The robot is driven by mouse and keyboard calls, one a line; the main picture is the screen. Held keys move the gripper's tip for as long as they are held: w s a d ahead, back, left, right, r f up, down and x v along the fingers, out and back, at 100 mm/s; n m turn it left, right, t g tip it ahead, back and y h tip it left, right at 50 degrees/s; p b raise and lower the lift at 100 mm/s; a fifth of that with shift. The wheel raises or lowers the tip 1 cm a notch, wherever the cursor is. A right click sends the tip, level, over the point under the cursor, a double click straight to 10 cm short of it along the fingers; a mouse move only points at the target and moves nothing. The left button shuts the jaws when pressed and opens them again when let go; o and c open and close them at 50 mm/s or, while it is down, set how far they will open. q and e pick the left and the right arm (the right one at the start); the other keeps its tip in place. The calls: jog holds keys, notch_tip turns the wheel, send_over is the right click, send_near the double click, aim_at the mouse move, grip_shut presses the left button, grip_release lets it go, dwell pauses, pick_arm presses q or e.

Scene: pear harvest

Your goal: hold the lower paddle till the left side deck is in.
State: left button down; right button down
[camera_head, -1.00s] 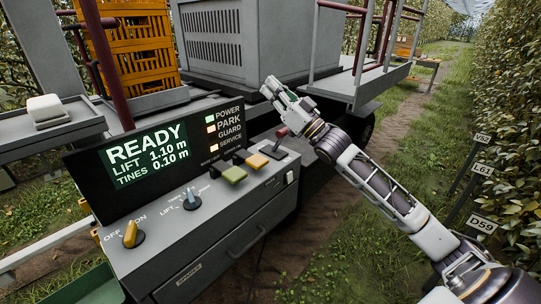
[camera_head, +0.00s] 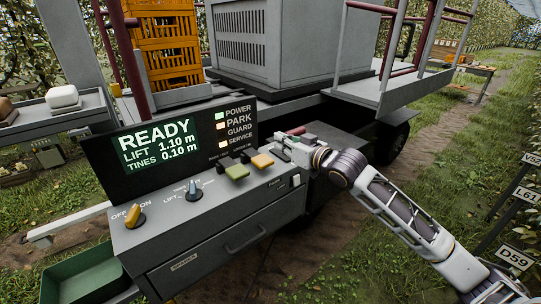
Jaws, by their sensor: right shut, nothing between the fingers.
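On the sloped grey console (camera_head: 215,225) sit a green paddle (camera_head: 236,172) and a yellow paddle (camera_head: 262,161), side by side, the green one nearer and lower in the picture. Dark pieces stand behind them. My right gripper (camera_head: 282,142) is shut and empty, low over the console's right end, just behind the yellow paddle. It is close to the red-knobbed lever (camera_head: 297,131), which it partly hides; I cannot tell whether they touch. A grey railed deck (camera_head: 412,91) sticks out at the machine's right. I cannot tell which deck is the left side deck. My left gripper is not in view.
The display (camera_head: 158,145) reads READY, lift 1.10 m, tines 0.10 m. An orange knob (camera_head: 134,216) and a blue knob (camera_head: 193,198) sit left of the paddles. Orange crates (camera_head: 168,45) stand behind. A grassy path with row signs (camera_head: 515,257) runs at right.

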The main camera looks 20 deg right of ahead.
aim_at(266, 162)
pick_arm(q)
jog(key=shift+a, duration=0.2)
pick_arm(e)
jog(key=f, duration=0.1)
jog(key=d+f+g+h, duration=0.1)
jog(key=f, duration=0.1)
jog(key=shift+w, duration=0.1)
dwell(0.3)
